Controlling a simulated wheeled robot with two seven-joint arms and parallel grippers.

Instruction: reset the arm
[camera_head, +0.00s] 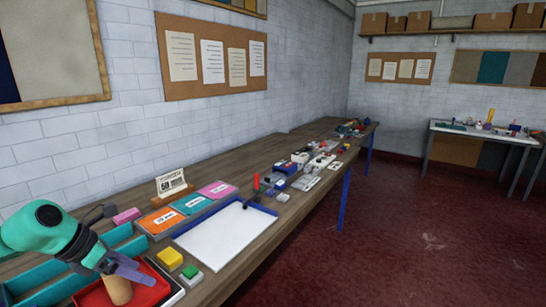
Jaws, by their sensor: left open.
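My left arm comes in from the left in teal. Its left gripper (132,270) has dark grey-purple fingers and is open above the red tray (160,287) at the near end of the workbench. A tan wooden cylinder (118,291) stands in or over the tray just below the fingers. I cannot tell whether the fingers touch it. My right gripper is not in view.
Teal dividers (62,285) lie left of the tray. A yellow block (170,259), a green-topped block (191,273) and a blue-rimmed white board (226,236) lie to its right. A card stand (172,188) is behind. Several tools crowd the far bench; red floor lies right.

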